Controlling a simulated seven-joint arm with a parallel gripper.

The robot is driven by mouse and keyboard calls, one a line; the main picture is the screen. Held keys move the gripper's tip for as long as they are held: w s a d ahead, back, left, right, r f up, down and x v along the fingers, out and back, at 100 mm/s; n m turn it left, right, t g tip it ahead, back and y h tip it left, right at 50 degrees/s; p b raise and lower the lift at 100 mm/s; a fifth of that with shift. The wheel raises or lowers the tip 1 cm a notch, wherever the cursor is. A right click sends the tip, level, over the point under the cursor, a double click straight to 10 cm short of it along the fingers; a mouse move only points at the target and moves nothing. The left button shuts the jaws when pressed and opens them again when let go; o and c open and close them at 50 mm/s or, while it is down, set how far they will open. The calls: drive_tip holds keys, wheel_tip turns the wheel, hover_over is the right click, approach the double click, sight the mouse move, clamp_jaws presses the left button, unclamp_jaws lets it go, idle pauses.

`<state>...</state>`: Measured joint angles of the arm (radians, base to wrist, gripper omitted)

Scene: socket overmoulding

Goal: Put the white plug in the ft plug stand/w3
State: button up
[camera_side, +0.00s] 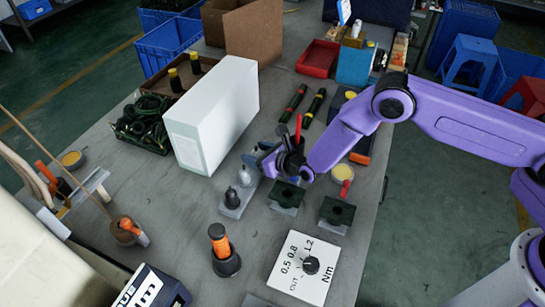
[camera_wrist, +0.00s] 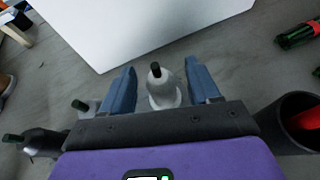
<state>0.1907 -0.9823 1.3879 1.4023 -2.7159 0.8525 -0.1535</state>
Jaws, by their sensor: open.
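My gripper (camera_side: 265,158) is low over the table beside the large white box, with its blue fingers open. In the wrist view, a whitish plug (camera_wrist: 160,92) with a dark tip stands upright between the two open fingers (camera_wrist: 160,70), with a gap on each side. The plug stand (camera_side: 230,211) is a grey strip at the gripper's near side. It carries a light grey plug (camera_side: 244,176) and a darker grey plug (camera_side: 232,198). The gripper hides the strip's far end in the side view, and I cannot tell whether the plug between the fingers sits in it.
The white box (camera_side: 215,115) stands close behind the gripper. Dark green blocks (camera_side: 337,211) on grey bases are to the right. An orange-handled tool (camera_side: 219,240) and a torque dial box (camera_side: 303,268) are nearer. A dark cup (camera_wrist: 290,120) is right of the fingers in the wrist view.

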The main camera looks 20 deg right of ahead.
drive_tip(key=v, duration=1.1)
drive_tip(key=shift+s, duration=0.25)
drive_tip(key=shift+d+r, duration=0.1)
drive_tip(key=shift+r, duration=0.05)
drive_tip(key=w+d+r+m+t+h, duration=0.1)
drive_tip(key=d+r+m+t+h, duration=0.1)
drive_tip(key=d+r+m+h, duration=0.6)
drive_tip(key=s+d+r+m+g+h, duration=0.25)
drive_tip(key=s+d+r+m, duration=0.35)
drive_tip(key=d+r+m, duration=0.3)
drive_tip(key=s+d+r+m+g+y, duration=0.1)
drive_tip(key=s+m+g, duration=0.4)
drive_tip(key=s, duration=0.8)
drive_tip(key=s+d+r+m+g+y, duration=0.2)
drive_tip(key=s+d+m+g+y, duration=0.2)
drive_tip(key=s, duration=1)
drive_tip(key=d+m+g, duration=0.2)
drive_tip(key=shift+s+d+m, duration=0.2)
drive_tip(key=shift+d+m, duration=0.05)
drive_tip(key=shift+m, duration=0.05)
